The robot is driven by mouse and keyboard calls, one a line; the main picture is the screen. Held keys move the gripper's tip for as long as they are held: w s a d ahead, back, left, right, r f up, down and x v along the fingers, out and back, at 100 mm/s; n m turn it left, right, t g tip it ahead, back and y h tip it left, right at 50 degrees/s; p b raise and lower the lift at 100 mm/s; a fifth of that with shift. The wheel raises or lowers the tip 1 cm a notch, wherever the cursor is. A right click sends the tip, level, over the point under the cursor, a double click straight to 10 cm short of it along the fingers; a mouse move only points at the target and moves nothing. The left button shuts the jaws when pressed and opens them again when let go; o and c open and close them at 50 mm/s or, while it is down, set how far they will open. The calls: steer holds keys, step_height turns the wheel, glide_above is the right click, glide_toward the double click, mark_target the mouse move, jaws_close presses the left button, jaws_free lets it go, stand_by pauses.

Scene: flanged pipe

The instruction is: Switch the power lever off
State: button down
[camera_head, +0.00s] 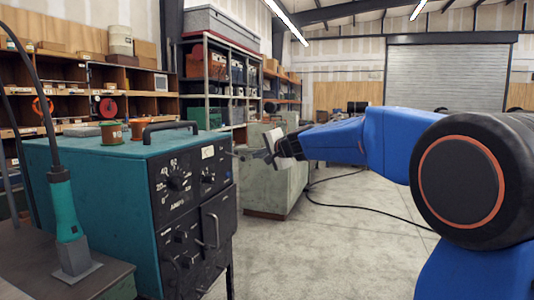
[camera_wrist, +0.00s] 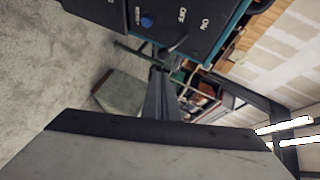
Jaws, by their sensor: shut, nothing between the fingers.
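A teal power box (camera_head: 95,185) with a black front panel (camera_wrist: 200,30) stands at the left in the head view. In the wrist view, the panel's top-edge corner carries ON and OFF labels, a blue knob (camera_wrist: 147,22) and a dark lever (camera_wrist: 176,45) slanting out beside the labels. I cannot tell which label the lever is set to. My gripper (camera_head: 243,153) is shut and empty, just right of the panel's upper part. In the wrist view its fingertips (camera_wrist: 158,70) are close to the lever's end; I cannot tell whether they touch.
A teal-handled torch (camera_head: 66,210) stands on a dark bench (camera_head: 70,285) at the left front. Spools (camera_head: 112,132) and a carry handle top the box. A grey-green cabinet (camera_head: 270,190) stands behind my gripper. The concrete floor to the right is mostly clear, with a black cable (camera_head: 370,210).

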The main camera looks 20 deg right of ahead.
mark_target(235, 156)
steer(key=shift+w+a+f, duration=0.2)
steer(key=shift+w+a, duration=0.05)
steer(key=shift+a, duration=0.3)
steer(key=shift+w+a+f, duration=0.2)
steer(key=shift+a, duration=0.3)
steer(key=shift+a+f, duration=0.1)
steer(key=shift+f, duration=1.05)
